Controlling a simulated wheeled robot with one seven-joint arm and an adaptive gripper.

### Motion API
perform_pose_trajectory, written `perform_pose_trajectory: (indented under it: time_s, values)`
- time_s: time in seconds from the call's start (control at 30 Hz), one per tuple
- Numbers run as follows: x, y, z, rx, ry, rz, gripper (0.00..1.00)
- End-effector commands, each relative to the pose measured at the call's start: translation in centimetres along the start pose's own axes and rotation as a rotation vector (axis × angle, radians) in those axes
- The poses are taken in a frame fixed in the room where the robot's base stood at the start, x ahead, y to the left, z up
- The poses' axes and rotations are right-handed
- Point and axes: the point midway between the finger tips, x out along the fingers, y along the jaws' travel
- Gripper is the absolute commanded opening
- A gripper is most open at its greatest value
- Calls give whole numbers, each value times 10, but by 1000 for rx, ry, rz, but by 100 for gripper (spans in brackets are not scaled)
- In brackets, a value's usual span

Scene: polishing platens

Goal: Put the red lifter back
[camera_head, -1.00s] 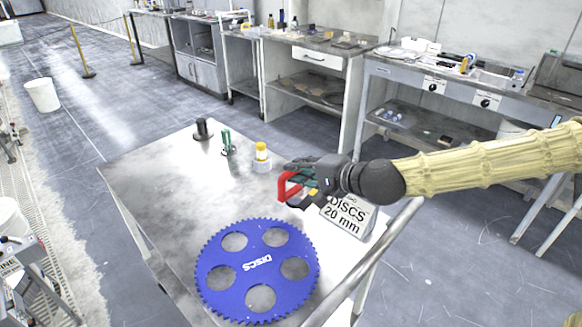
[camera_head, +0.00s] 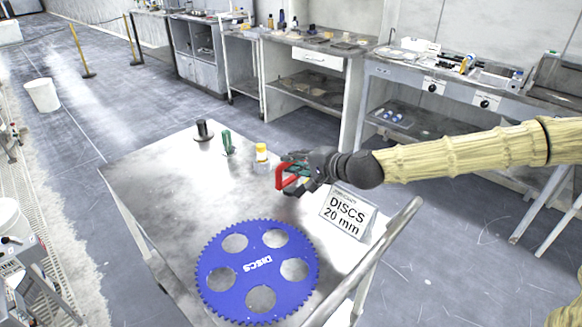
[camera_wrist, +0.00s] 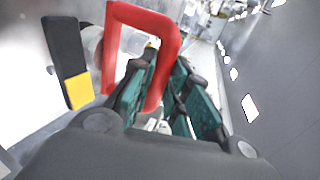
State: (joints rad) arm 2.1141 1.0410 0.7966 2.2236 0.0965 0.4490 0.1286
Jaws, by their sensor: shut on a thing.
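The red lifter (camera_head: 281,177) is a red loop-shaped handle held at the end of my gripper (camera_head: 291,174), above the cart top. In the wrist view the red lifter (camera_wrist: 176,42) stands up between the green-padded fingers of my gripper (camera_wrist: 160,85), which is shut on it. A black piece with a yellow block (camera_wrist: 79,91) shows at the left of the wrist view. The lifter's lower part is hidden by the fingers.
A blue toothed disc carrier (camera_head: 236,247) lies on the cart top (camera_head: 170,215). A "DISCS 20 mm" sign (camera_head: 346,212) stands at the right edge. A black post (camera_head: 203,130), a green holder (camera_head: 227,143) and a yellow-capped bottle (camera_head: 261,154) stand along the far edge.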

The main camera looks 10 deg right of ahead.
Motion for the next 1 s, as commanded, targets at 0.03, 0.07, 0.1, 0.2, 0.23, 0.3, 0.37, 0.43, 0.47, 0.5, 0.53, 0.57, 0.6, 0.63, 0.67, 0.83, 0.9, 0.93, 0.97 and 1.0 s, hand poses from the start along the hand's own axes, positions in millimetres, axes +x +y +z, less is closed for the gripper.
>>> perform_pose_trajectory:
  time_s: [0.03,0.07,0.1,0.2,0.23,0.3,0.37,0.43,0.47,0.5,0.53,0.57,0.6,0.63,0.67,0.83,0.9,0.93,0.97,1.0]
  values:
    - [1,2,0,0,0,-2,0]
    - [2,4,0,0,0,-2,0]
    - [3,6,0,0,0,-2,0]
    - [5,10,0,-1,0,-3,0]
    - [5,11,0,-1,0,-3,0]
    - [6,13,0,-1,0,-3,0]
    - [6,13,0,-2,0,-3,0]
    - [6,13,0,-2,0,-3,0]
    - [6,13,0,-2,0,-4,0]
    - [6,13,0,-2,0,-4,0]
    - [6,13,0,-2,0,-4,0]
    - [6,13,0,-2,0,-4,0]
    - [6,13,0,-2,0,-4,0]
    - [6,13,0,-2,0,-4,0]
    - [6,14,0,-2,0,-3,0]
    - [6,16,0,0,0,-1,37]
    - [6,16,0,0,0,-1,38]
    - [6,16,0,0,0,-1,38]
    - [6,16,0,0,0,-1,38]
    - [6,16,0,0,0,-1,38]
